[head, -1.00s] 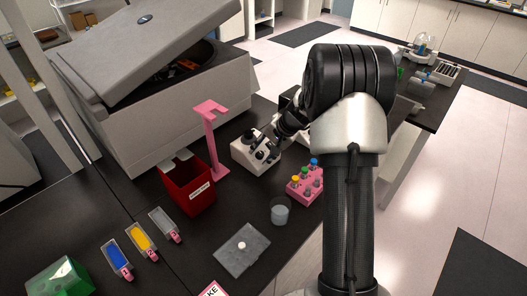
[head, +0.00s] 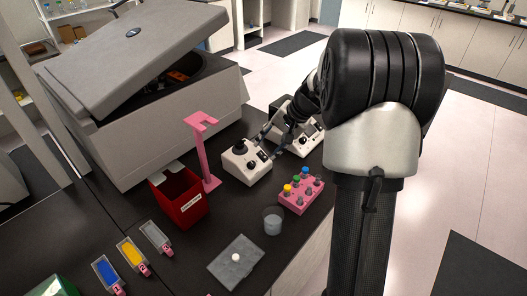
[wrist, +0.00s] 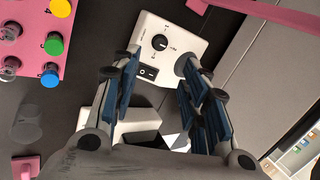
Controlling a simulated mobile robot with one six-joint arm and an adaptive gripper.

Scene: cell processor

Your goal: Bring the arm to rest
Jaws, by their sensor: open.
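My gripper (head: 270,134) hangs over the black bench, above and beside a white device with a knob (head: 244,163). In the wrist view my gripper (wrist: 157,80) is open, its blue-padded fingers apart with nothing held between them. The white device's knob and switch face (wrist: 165,45) shows beyond the fingertips. My arm rises at the right of the head view and partly covers the bench behind it.
A pink rack with coloured caps (head: 301,196), a beaker (head: 272,222), a grey slab (head: 237,262), a red bin (head: 180,205) and a pink stand (head: 202,160) crowd the bench. A large grey centrifuge (head: 165,125) with raised lid stands left. Another white device (head: 306,140) is behind my gripper.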

